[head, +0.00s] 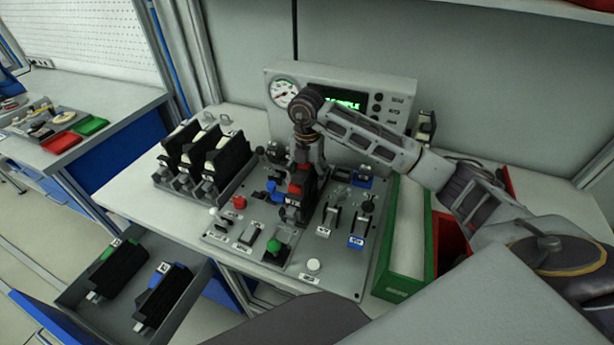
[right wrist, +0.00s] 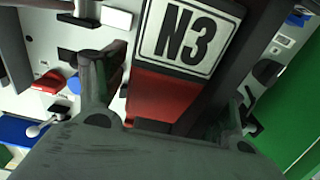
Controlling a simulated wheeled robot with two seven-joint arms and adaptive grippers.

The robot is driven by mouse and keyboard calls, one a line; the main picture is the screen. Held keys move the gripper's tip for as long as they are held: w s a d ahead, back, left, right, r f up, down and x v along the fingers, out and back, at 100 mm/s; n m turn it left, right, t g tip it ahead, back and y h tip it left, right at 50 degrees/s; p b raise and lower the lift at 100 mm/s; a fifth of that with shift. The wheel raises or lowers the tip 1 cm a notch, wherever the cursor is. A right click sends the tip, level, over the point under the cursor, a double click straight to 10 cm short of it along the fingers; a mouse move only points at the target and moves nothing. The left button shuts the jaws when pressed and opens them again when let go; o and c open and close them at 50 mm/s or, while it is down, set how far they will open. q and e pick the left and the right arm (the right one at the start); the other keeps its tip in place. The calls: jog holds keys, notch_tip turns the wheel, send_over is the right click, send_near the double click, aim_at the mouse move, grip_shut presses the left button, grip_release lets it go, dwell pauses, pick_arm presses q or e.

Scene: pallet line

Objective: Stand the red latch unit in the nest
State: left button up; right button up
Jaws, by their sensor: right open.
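The red latch unit (head: 296,188) is dark with red parts and a white label. It appears roughly upright at the middle of the grey fixture panel. In the right wrist view its label reads N3, above a red face (right wrist: 160,100). My right gripper (head: 305,165) points down over the unit from above. In the right wrist view my right gripper (right wrist: 166,98) is open, with one finger on each side of the red face. I cannot tell whether the fingers touch it. The unit's base and the nest are hidden, so seating is unclear. My left gripper is not in view.
The grey panel (head: 240,262) carries switches, levers and a green button (head: 273,247) close around the unit. A gauge box (head: 345,76) stands behind. A rack of black units (head: 205,160) is at left, a green-edged bin (head: 405,275) at right. An open drawer (head: 75,293) holds two units.

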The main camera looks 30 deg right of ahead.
jog(key=shift+r, duration=5.75)
jog(key=shift+f, duration=0.1)
